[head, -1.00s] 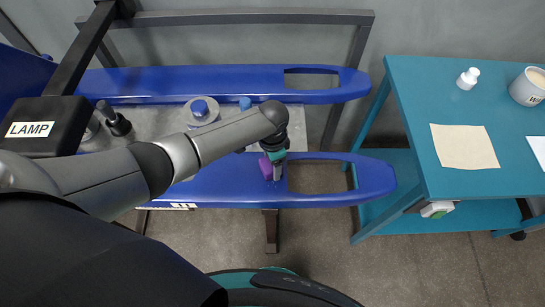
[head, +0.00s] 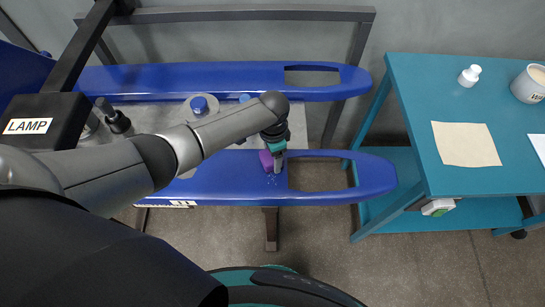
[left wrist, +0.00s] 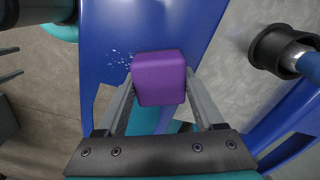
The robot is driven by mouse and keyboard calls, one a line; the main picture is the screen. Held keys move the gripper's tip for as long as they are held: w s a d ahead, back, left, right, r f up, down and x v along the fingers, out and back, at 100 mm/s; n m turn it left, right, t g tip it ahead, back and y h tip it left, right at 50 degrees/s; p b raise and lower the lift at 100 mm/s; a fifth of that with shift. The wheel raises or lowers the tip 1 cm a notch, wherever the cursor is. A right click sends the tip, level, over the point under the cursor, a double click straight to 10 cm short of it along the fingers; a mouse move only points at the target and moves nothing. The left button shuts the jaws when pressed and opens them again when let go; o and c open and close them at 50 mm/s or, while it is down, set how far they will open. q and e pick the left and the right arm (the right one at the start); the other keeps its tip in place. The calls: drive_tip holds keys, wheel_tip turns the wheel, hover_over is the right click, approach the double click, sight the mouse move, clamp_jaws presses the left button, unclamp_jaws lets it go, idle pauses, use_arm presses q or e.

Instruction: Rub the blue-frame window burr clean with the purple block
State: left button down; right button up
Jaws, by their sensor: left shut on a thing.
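The blue frame (head: 230,187) runs across the middle of the head view, with its window (head: 315,176) an open cutout near its right end. My left gripper (head: 277,168) is shut on the purple block (head: 266,160), at the left edge of the window. In the left wrist view the purple block (left wrist: 159,77) sits between the two fingers, over the blue frame surface (left wrist: 140,25). Pale specks (left wrist: 122,58) lie on the blue surface just left of the block. Whether the block touches the frame is hard to tell. My right gripper is not in view.
A second blue beam (head: 220,80) with its own cutout lies behind. A black lamp box (head: 45,120) stands at the left. A teal cart (head: 440,95) at the right carries a white bottle (head: 469,75), a beige cloth (head: 466,144) and a cup (head: 528,85).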

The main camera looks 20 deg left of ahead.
use_arm(q)
drive_tip(key=shift+s+d+p, duration=0.2)
drive_tip(key=shift+s+p, duration=0.5)
drive_tip(key=shift+s, duration=0.1)
drive_tip(key=shift+s+f, duration=0.2)
drive_tip(key=shift+w, duration=0.1)
drive_tip(key=shift+w+a+r+b, duration=0.1)
drive_tip(key=shift+w+a+b, duration=0.1)
drive_tip(key=shift+w+b, duration=0.25)
drive_tip(key=shift+w, duration=0.35)
